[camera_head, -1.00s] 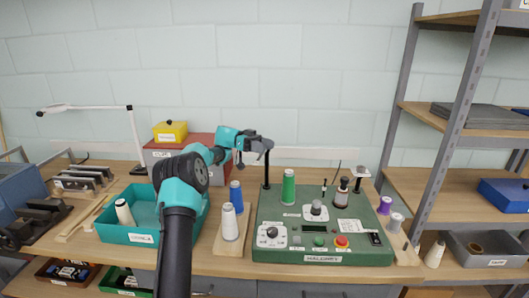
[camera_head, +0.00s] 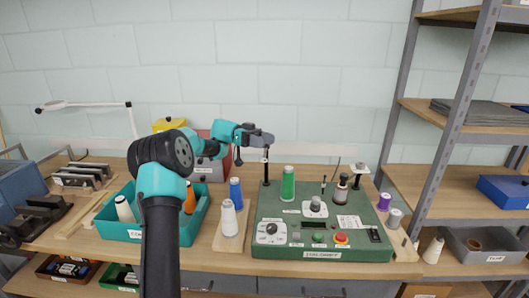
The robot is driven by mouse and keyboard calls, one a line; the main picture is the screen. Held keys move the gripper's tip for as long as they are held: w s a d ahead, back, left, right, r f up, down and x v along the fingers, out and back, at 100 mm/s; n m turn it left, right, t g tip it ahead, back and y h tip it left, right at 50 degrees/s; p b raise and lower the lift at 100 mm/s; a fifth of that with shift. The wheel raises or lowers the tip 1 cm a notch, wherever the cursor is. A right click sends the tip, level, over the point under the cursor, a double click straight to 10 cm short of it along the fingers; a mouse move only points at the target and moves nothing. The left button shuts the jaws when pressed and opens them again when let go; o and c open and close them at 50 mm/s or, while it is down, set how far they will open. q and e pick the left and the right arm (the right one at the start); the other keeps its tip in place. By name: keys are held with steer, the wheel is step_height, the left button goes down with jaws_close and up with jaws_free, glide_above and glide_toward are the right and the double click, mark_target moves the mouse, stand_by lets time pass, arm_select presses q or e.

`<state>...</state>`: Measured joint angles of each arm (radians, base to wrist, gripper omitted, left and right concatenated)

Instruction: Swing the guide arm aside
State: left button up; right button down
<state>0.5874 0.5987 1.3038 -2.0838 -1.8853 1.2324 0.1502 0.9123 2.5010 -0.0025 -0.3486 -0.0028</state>
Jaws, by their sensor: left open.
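A green machine base (camera_head: 325,254) stands on the table, with a black post (camera_head: 266,172) at its back left corner. A guide arm cannot be clearly told apart at the top of this post, where my gripper partly covers it. My left gripper (camera_head: 267,138) is open and empty-looking, level with the post's top and just above or beside it. I cannot tell whether it touches. A green thread spool (camera_head: 288,184) stands on the base just right of the post. My right gripper is not in view.
A white spool (camera_head: 228,218) and a blue spool (camera_head: 236,194) stand left of the machine. A teal tray (camera_head: 122,233) holds more spools. A metal shelf (camera_head: 447,115) is at right.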

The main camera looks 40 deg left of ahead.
arm_select(q)
steer(key=s+d+r, duration=0.1)
steer(key=s+d, duration=0.5)
steer(key=s, duration=0.2)
steer(key=shift+s+d, duration=0.15)
steer(key=shift+r, duration=0.1)
